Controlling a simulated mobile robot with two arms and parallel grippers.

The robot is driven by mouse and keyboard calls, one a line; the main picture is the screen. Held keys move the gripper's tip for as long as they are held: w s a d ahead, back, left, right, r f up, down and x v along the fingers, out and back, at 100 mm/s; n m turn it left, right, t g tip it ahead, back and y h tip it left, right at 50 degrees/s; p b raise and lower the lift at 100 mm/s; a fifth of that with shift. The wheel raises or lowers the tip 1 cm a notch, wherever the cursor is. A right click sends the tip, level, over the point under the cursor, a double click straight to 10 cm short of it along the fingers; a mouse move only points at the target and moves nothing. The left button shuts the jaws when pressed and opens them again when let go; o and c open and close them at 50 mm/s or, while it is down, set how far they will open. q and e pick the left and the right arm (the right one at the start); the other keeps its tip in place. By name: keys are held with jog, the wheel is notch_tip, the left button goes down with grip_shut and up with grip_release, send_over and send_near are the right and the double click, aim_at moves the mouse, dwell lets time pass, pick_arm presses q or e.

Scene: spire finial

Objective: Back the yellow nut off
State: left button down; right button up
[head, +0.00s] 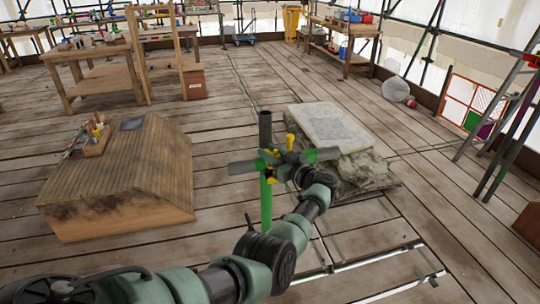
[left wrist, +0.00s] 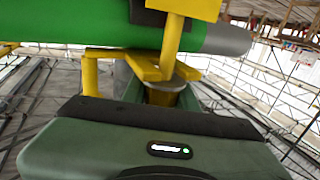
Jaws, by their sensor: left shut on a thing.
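A green post with a dark top (head: 266,205) stands upright in the middle of the head view. A short green tube with grey ends (head: 243,166) crosses it; the tube also spans the top of the left wrist view (left wrist: 70,36). Yellow clamp parts (head: 289,142) sit where they cross. In the left wrist view the yellow nut (left wrist: 164,95) is partly hidden between the fingers. My left gripper (head: 282,167) reaches the crossing from the right side and is shut on the nut. My right gripper is not in view.
A sloped wooden roof model (head: 150,165) with a small tool tray stands at left. A stone block with a pale slab (head: 330,125) lies just behind and right of the post. Workbenches (head: 90,55) stand at the back. Open plank floor lies between.

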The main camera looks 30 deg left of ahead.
aim_at(279, 158)
pick_arm(q)
jog(key=shift+r, duration=0.1)
jog(key=c, duration=1.1)
grip_release()
jog(key=shift+d, duration=0.1)
jog(key=v, duration=0.7)
jog(key=shift+s+d, duration=0.1)
jog(key=shift+d, duration=0.2)
